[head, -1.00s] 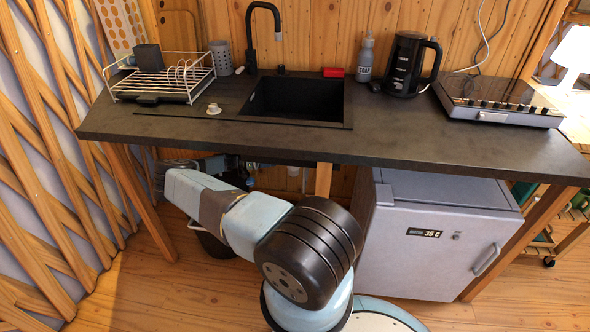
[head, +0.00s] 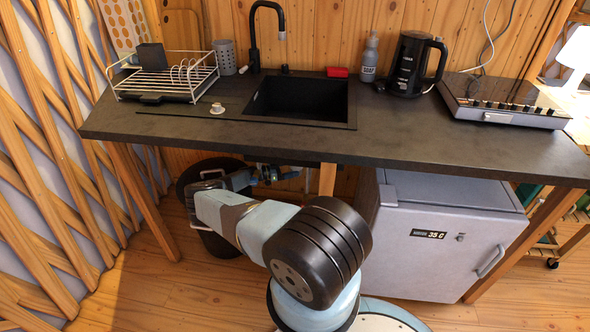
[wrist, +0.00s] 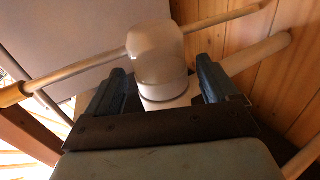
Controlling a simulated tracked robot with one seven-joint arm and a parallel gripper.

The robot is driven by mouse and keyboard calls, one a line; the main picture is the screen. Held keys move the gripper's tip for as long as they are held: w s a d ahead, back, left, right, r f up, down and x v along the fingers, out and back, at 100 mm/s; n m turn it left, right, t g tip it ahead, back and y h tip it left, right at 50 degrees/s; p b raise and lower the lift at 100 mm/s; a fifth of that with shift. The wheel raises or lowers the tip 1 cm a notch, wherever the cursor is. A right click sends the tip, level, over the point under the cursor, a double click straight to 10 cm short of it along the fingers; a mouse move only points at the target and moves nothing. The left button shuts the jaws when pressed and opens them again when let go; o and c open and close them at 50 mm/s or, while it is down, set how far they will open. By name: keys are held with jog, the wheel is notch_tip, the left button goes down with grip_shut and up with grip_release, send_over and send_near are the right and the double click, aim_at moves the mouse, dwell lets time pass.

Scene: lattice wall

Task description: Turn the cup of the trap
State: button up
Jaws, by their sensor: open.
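The cup of the trap (wrist: 156,57) is a pale, translucent, rounded piece in the middle of the wrist view. A white collar or pipe piece (wrist: 165,94) shows below it. My gripper (wrist: 168,82) is open, with one dark finger on each side of the cup; I cannot tell whether either finger touches it. In the head view my gripper (head: 268,173) is under the countertop, below the sink (head: 300,100). The trap is hard to make out there, being small and in shadow behind my arm.
A pale pipe (wrist: 258,54) runs off to the right of the cup, and a thin rod crosses behind it. The countertop (head: 400,135) is above my arm. A small fridge (head: 440,240) stands to the right, a table leg (head: 145,203) to the left.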

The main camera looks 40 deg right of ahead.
jog(key=shift+x, duration=1.5)
jog(key=c, duration=1)
jog(key=shift+o, duration=0.2)
jog(key=shift+g, duration=0.3)
jog(key=shift+f+m+g+y, duration=0.1)
jog(key=shift+m+g+y, duration=0.5)
jog(key=shift+m+g, duration=0.1)
